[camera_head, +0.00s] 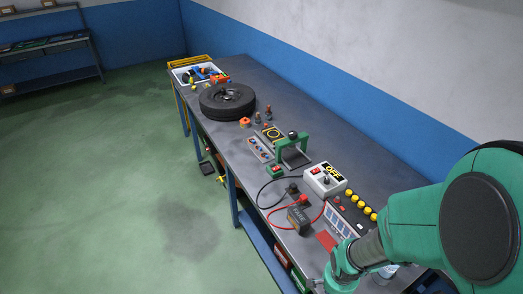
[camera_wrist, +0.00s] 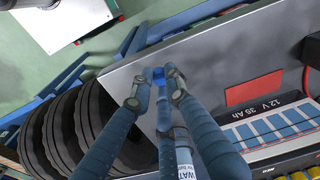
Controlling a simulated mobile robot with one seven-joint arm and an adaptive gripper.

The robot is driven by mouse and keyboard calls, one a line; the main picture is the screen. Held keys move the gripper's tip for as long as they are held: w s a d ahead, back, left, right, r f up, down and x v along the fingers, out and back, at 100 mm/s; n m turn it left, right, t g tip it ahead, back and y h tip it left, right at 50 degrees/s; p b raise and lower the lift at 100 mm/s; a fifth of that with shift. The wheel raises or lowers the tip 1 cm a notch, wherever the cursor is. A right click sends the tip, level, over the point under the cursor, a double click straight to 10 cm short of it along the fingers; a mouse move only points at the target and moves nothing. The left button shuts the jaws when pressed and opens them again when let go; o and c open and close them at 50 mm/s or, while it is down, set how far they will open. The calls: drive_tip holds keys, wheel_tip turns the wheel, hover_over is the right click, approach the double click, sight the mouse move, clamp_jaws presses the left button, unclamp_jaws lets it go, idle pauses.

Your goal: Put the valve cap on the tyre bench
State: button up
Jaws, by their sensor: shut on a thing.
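My gripper (camera_wrist: 156,85) is shut on a small blue piece (camera_wrist: 158,73), which looks like the valve cap, held at the fingertips in the wrist view. In that view it shows against the bench's edge; its height cannot be told. In the head view my gripper (camera_head: 326,284) is at the bottom edge, by the bench's near end, and the blue piece is not visible there. The long grey bench (camera_head: 252,70) runs away to the far left, and its bare top also shows in the wrist view (camera_wrist: 215,58). A black tyre (camera_head: 228,100) lies flat near its far end.
A red patch (camera_head: 327,240), a battery (camera_head: 298,217) with cables, a switch box (camera_head: 325,179) and a green press (camera_head: 293,152) crowd the near half. A white bin (camera_head: 198,73) stands at the far end. Stacked black tyres (camera_wrist: 70,130) show beside the bench in the wrist view.

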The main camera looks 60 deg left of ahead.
idle(0.4)
hover_over(328, 260)
drive_tip(key=shift+s+d+f+p, duration=0.15)
drive_tip(key=shift+f, duration=0.2)
drive_tip(key=shift+s+d+f+p, duration=0.15)
drive_tip(key=shift+f, duration=0.2)
drive_tip(key=shift+w+a, duration=0.3)
drive_tip(key=shift+a, duration=0.05)
drive_tip(key=shift+f, duration=1.8)
drive_tip(key=shift+f, duration=0.15)
drive_tip(key=o, duration=0.8)
drive_tip(key=shift+c, duration=0.2)
